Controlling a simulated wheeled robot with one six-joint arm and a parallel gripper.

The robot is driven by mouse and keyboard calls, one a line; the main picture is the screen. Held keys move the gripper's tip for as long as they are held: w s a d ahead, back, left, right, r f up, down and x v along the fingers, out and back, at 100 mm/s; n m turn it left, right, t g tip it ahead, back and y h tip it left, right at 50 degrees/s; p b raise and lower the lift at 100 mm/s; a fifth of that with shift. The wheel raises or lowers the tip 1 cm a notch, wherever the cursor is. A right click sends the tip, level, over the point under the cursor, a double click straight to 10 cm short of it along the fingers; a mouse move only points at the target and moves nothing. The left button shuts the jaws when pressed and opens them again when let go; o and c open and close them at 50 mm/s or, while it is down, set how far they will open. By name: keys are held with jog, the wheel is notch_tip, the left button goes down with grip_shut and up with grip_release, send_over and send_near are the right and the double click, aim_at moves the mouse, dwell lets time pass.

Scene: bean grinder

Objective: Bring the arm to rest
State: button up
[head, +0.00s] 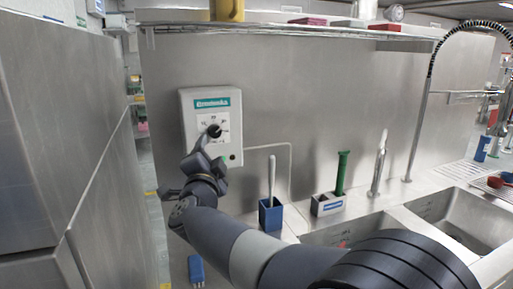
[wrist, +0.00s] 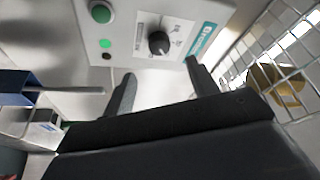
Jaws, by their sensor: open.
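My gripper (wrist: 160,92) is open and empty in the wrist view, its two dark fingers spread apart. It faces a grey control box (head: 187,104) on the steel wall. In the head view my gripper (head: 183,166) is at the box's lower left, partly overlapping it in the picture; I cannot tell whether it touches. The box has a black rotary knob (head: 214,131), which also shows in the wrist view (wrist: 158,43) beyond the fingers. A green button (wrist: 101,12) and a lit green lamp (wrist: 105,43) show in the wrist view.
A wire shelf (head: 290,28) runs above the box. Below right stand a blue holder (head: 270,217) with a brush, a grey holder (head: 326,206) with a green-handled tool, and a tap (head: 378,165) by the sinks. A steel cabinet (head: 50,130) stands close on the left.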

aim_at(215, 133)
jog(key=p+x, duration=0.1)
jog(key=x, duration=0.8)
jog(key=shift+p, duration=0.4)
jog(key=shift+s, duration=0.1)
